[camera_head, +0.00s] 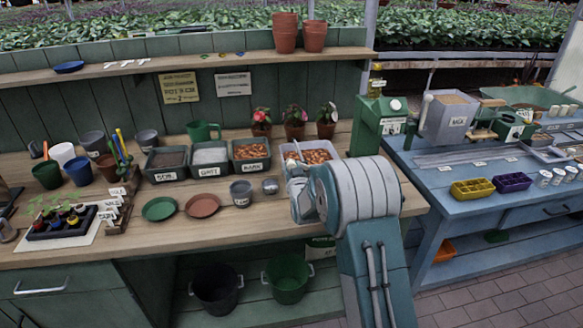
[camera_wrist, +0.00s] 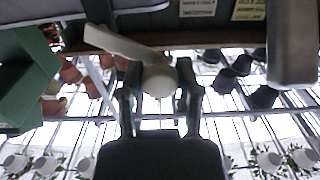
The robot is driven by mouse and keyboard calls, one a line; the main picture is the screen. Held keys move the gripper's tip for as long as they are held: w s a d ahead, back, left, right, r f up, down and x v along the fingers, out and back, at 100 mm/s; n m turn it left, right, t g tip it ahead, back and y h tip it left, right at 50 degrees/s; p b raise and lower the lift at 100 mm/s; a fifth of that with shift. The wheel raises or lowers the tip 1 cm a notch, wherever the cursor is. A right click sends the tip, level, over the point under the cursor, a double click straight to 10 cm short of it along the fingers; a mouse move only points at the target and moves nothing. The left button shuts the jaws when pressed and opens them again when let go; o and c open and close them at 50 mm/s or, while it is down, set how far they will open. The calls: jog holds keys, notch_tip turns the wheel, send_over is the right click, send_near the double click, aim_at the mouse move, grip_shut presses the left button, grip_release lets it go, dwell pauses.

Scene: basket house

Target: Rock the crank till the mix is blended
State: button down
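The grey mixing box (camera_head: 449,118), labelled MIX, stands on the blue bench at right and holds brown material. Its cream crank (camera_head: 424,108) rises at the box's left side. In the wrist view, the cream crank bar (camera_wrist: 122,43) slants across the top and its round knob (camera_wrist: 159,80) appears between the fingertips. My gripper (camera_wrist: 160,92) is open, with one finger on each side of the knob in this view. I cannot tell whether either finger touches it.
A green box (camera_head: 380,120) stands left of the crank; a green surface also shows at left in the wrist view (camera_wrist: 30,85). The wooden bench (camera_head: 110,243) holds pots and soil trays. Yellow (camera_head: 473,188) and purple (camera_head: 513,182) trays lie on the blue bench's front.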

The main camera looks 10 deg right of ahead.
dwell(0.4)
jog(key=d+m, duration=1)
jog(key=m, duration=1.3)
jog(key=shift+d, duration=0.1)
dwell(0.5)
jog(key=shift+c, duration=1.5)
grip_release()
